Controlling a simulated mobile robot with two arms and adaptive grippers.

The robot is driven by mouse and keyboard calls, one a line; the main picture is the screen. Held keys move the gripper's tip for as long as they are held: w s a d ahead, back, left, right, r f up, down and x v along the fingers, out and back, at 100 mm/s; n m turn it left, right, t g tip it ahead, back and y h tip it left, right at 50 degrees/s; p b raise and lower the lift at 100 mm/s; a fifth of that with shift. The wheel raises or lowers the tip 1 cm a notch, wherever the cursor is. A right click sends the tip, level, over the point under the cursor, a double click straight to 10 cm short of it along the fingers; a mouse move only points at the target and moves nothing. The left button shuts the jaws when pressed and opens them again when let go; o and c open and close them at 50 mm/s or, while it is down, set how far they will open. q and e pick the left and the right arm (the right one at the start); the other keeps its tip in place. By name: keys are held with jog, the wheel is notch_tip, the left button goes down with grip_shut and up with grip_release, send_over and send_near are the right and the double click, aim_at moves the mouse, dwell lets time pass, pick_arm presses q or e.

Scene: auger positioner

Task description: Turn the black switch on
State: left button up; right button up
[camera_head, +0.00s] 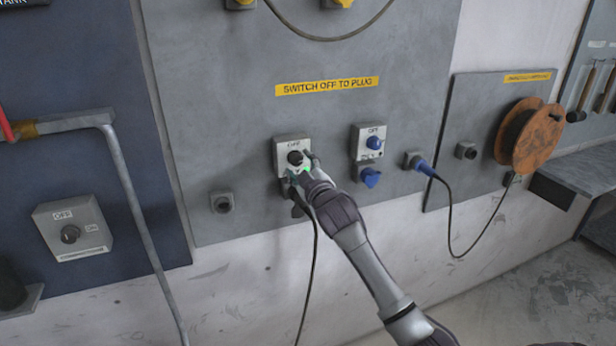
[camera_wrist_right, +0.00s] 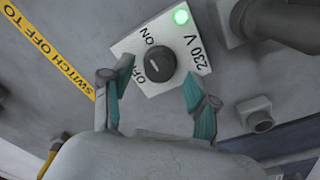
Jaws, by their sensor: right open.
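The black switch (camera_head: 295,157) is a round knob on a light switch box (camera_head: 283,147) on the grey wall panel. In the right wrist view the black switch (camera_wrist_right: 160,65) sits on a white plate (camera_wrist_right: 190,50) marked OFF, ON and 230 V, with a lit green lamp (camera_wrist_right: 181,16). I cannot tell which mark the knob points to. My right gripper (camera_head: 307,168) is at the box, partly covering its lower right. In the right wrist view my right gripper (camera_wrist_right: 158,95) is open, its fingers apart on either side of the knob's near edge, holding nothing. My left gripper is out of view.
A box with a blue switch (camera_head: 374,143) is to the right. A blue plug (camera_head: 420,165) with a black cable is beyond it. A black cable hangs below the black switch's box. A grey box with another dark knob (camera_head: 70,234) and a pipe (camera_head: 130,190) are at left.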

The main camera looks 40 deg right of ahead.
jog(key=v, duration=1.1)
jog(key=shift+s+f, duration=0.1)
